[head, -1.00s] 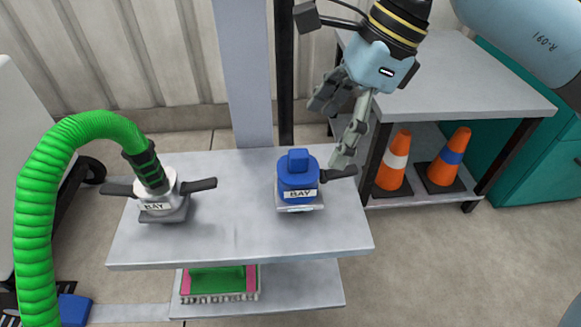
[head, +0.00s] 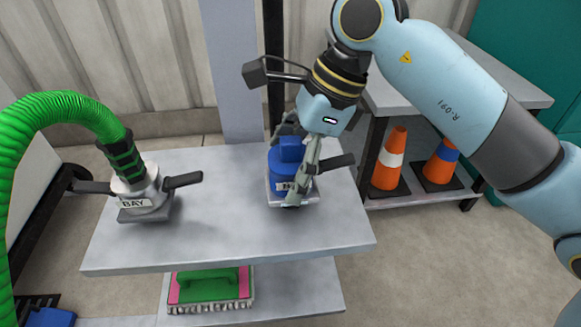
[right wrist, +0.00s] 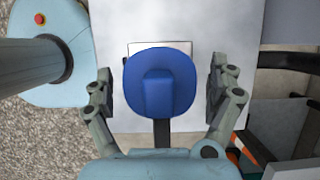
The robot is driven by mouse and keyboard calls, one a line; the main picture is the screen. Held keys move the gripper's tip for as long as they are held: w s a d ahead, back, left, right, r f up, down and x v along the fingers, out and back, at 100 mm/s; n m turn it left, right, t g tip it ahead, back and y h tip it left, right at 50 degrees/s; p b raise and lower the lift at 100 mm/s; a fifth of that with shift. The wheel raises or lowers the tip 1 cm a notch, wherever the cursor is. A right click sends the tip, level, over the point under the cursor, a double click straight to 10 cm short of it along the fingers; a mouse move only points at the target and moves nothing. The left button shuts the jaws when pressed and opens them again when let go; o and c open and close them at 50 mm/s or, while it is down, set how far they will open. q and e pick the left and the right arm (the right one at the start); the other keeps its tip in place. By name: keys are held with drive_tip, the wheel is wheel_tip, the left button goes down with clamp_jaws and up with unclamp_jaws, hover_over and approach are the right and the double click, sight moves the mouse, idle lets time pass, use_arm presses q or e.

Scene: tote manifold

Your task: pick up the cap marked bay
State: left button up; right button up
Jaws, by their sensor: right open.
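The blue cap (head: 286,160) sits on its fitting on the grey table, partly hidden behind my right gripper in the head view. Its white label is mostly covered by a finger. My right gripper (head: 294,165) is open around the cap. In the right wrist view the cap (right wrist: 161,82) lies between the two spread fingers of the gripper (right wrist: 161,92), with a gap on each side. A second fitting (head: 138,192), silver and labelled BAY, stands at the left with a green hose (head: 60,105) plugged into it. My left gripper is not in view.
The grey table (head: 225,235) is clear between the two fittings. Dark lever handles (head: 183,180) stick out from the fittings. A green and pink brush-like item (head: 210,288) lies on the lower shelf. Orange cones (head: 389,162) stand on the right shelf.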

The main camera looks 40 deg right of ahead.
drive_tip(key=c, duration=1.4)
drive_tip(key=shift+o, duration=0.2)
